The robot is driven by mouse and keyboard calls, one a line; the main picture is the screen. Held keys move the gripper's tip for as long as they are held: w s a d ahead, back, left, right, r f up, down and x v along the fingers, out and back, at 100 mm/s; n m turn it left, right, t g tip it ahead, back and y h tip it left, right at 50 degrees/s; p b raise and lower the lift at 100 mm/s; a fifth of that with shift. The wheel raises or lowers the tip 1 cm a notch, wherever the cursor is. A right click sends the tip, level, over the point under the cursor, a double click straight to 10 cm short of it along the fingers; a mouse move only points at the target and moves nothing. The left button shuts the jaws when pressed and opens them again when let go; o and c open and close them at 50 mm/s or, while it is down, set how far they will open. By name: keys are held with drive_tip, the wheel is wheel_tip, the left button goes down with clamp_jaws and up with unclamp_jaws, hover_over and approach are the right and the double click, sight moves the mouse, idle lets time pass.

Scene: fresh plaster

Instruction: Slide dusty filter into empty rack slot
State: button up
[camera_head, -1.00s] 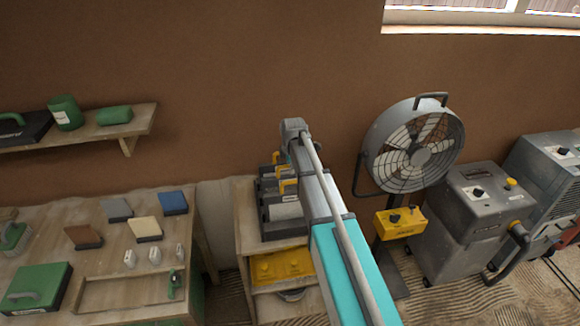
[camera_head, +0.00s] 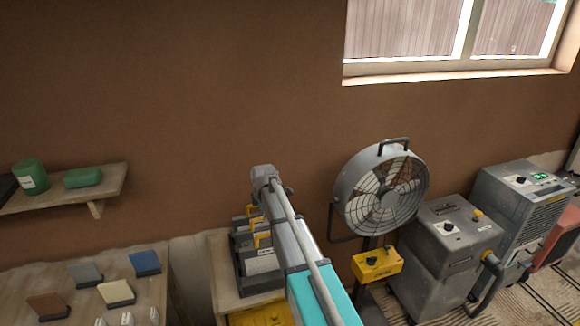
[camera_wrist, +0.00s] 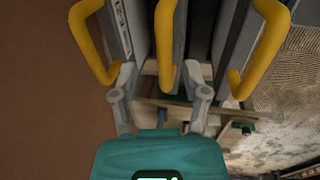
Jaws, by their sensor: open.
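A dark rack (camera_head: 243,287) stands on a wooden stand, holding several upright filters with yellow handles, partly covered by my arm. The front filter (camera_head: 262,261) shows a pale face. I cannot tell which filter is the dusty one, and no empty slot shows clearly. In the wrist view, three yellow handles show: left (camera_wrist: 84,42), middle (camera_wrist: 165,40) and right (camera_wrist: 268,45). My gripper (camera_wrist: 162,84) is open, its fingers on either side of the middle handle's near end. I see no clear contact.
A grey fan (camera_head: 380,190) on a stand with a yellow box (camera_head: 377,264) is close right of the arm. Grey machines (camera_head: 450,245) stand farther right. A wooden table (camera_head: 60,270) with coloured blocks and a wall shelf (camera_head: 75,197) are left. The wall is behind.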

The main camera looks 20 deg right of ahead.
drive_tip(key=shift+r+p, duration=10.2)
drive_tip(key=shift+r, duration=0.3)
drive_tip(key=s+d+n, duration=0.3)
drive_tip(key=s+d, duration=0.4)
drive_tip(key=d, duration=0.1)
drive_tip(key=shift+y, duration=0.3)
drive_tip(key=shift+s, duration=0.1)
drive_tip(key=s+a+f+m+g+b, duration=0.1)
drive_tip(key=s+a+f+m+b, duration=0.3)
drive_tip(key=s+f+m+b, duration=0.6)
drive_tip(key=s+a+f+m+g+b, duration=0.1)
drive_tip(key=s+a+f+m+b, duration=0.4)
drive_tip(key=s+f+m+b, duration=0.5)
drive_tip(key=s+f+b, duration=0.3)
drive_tip(key=shift+f+m, duration=0.25)
drive_tip(key=shift+m, duration=0.15)
drive_tip(key=shift+s+a, duration=0.1)
